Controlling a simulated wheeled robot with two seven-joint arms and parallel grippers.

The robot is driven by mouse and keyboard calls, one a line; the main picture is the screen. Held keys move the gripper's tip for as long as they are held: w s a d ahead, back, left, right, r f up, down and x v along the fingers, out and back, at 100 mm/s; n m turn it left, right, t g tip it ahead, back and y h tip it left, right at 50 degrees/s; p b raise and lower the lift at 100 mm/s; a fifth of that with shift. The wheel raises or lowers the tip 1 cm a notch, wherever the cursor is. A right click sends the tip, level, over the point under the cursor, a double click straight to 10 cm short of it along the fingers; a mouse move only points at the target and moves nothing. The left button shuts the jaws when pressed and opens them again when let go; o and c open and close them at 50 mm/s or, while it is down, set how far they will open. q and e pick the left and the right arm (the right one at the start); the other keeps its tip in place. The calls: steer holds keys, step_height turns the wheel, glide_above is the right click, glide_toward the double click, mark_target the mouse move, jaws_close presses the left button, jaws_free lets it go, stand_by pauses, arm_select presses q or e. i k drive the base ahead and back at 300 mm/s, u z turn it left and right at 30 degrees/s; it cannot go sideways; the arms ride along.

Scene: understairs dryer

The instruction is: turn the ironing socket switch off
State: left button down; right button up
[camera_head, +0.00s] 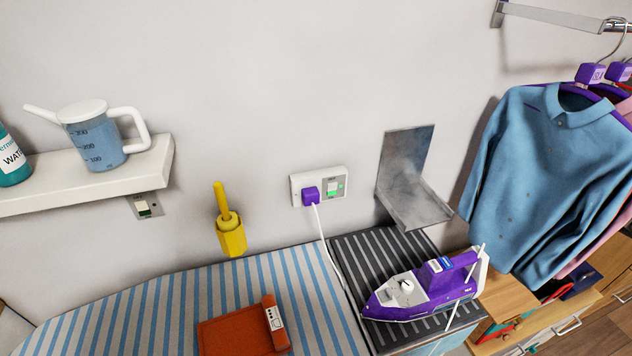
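A white double wall socket (318,187) is on the wall above the back of the ironing board. A purple plug (311,196) sits in its left part, with a white cord running down from it. A switch with a green mark (333,189) is on its right part. The purple iron (425,287) rests on a dark ribbed pad (384,246) at the board's right end. Neither of my grippers is in view.
The striped ironing board (130,318) carries a red-brown folded item (236,334). A yellow holder (231,238) and a metal bracket (405,181) flank the socket. A shelf (75,187) holds a jug (92,137). A second switch (145,208) is below it. Shirts (545,170) hang right.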

mark_target(332, 187)
steer(key=z, duration=0.5)
steer(key=k, duration=1.15)
steer(key=u, duration=1.2)
steer(key=i, duration=0.5)
